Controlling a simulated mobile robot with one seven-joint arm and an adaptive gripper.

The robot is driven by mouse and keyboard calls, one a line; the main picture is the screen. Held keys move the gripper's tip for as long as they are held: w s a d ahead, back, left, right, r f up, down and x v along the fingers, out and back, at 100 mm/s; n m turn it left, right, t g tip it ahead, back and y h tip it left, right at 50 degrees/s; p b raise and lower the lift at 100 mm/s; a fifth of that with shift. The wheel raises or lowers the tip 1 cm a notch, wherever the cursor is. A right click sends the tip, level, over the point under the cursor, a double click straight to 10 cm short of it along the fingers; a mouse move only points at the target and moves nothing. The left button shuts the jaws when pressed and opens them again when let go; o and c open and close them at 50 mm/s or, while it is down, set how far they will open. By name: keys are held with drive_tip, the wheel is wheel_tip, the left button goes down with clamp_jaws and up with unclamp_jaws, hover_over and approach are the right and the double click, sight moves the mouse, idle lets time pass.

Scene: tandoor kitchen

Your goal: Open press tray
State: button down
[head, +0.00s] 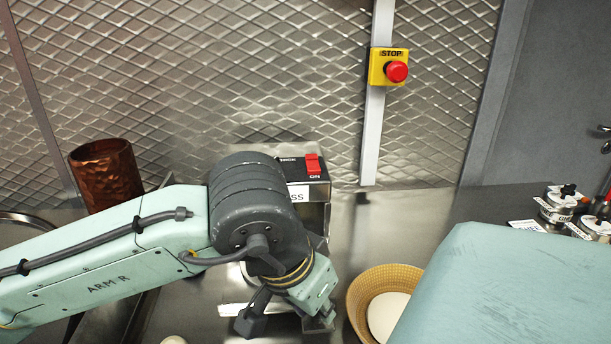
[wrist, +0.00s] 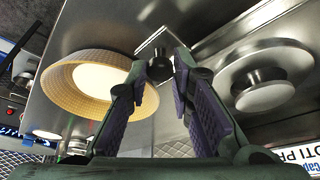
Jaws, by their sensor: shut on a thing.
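The press (head: 318,190) stands against the mesh wall in the head view, mostly hidden behind my arm, with part of its label showing. In the wrist view its round metal plates (wrist: 262,92) and label (wrist: 298,158) are at the right. A dark knob (wrist: 158,58) at the tray's metal edge sits between my fingertips. My gripper (wrist: 168,68) is shut on this knob; it also shows at the bottom of the head view (head: 318,318), pointing down. How far the tray is out cannot be told.
A woven basket (head: 357,300) with a pale round inside stands just right of my gripper. A copper cup (head: 107,175) is at the left. A stop button (head: 396,71) is on the post. Small jars (head: 557,204) stand at the right. The steel counter (head: 395,225) is clear behind the basket.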

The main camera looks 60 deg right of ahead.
drive_tip(key=shift+s, duration=0.1)
drive_tip(key=c, duration=1.4)
unclamp_jaws()
drive_tip(key=v, duration=1.2)
drive_tip(key=shift+s, duration=0.1)
